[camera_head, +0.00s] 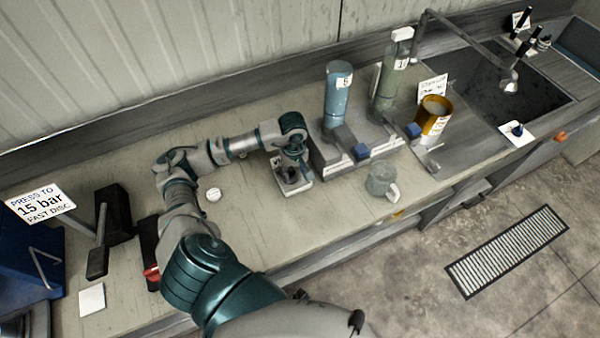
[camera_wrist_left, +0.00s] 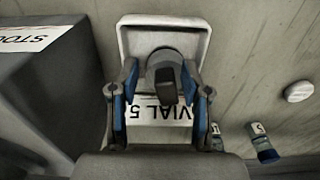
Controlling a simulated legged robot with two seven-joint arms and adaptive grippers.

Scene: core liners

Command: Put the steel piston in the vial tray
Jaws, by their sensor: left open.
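The vial tray (camera_wrist_left: 125,38) is a shallow white tray with a "VIAL 5" label on its near part, below my left gripper (camera_wrist_left: 160,103). A grey round piece with a dark stem, which looks like the steel piston (camera_wrist_left: 160,62), is within the tray's outline, between and just beyond the open fingers. Whether a finger touches it I cannot tell. In the head view the tray (camera_head: 298,190) lies on the bench under my left gripper (camera_head: 291,175), and the piston is hard to make out there. My right gripper is not in view.
A blue cylinder (camera_head: 337,95) and a green one (camera_head: 388,80) stand on a grey stand right of the tray. A glass mug (camera_head: 381,180) and yellow can (camera_head: 432,115) are nearby. A white disc (camera_head: 213,194) lies left, a blue press (camera_head: 30,250) far left.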

